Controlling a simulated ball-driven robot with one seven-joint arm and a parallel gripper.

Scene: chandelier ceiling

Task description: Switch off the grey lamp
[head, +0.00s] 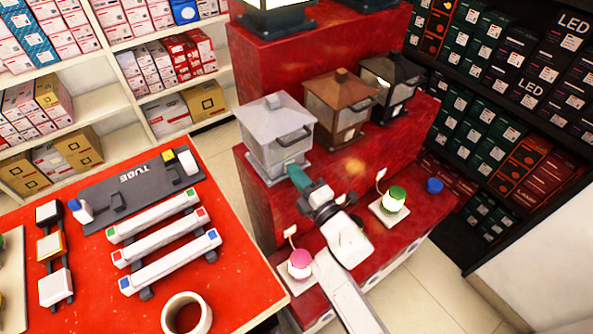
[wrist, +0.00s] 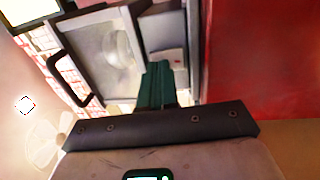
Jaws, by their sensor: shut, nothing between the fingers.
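The grey lamp (head: 276,135) is a square lantern with a peaked roof. It stands upright on the red stepped display, left of a brown lamp (head: 339,103). My gripper (head: 297,175), with teal fingers, is shut and empty at the lamp's lower front edge. In the wrist view the teal fingers (wrist: 164,78) point at a small white block (wrist: 165,55) with a red mark on the lamp's lower part. Whether they touch it I cannot tell. The lamp's grey pane (wrist: 108,52) and a black handle (wrist: 68,78) show beside the fingers. The pane shows no clear glow.
A black lamp (head: 392,80) stands behind the brown one. On the lower step are a pink-topped lamp (head: 299,264), a green-topped lamp (head: 394,200) and a blue item (head: 434,186). A red table (head: 240,290) with white tube fixtures is at left. Boxed shelves stand behind.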

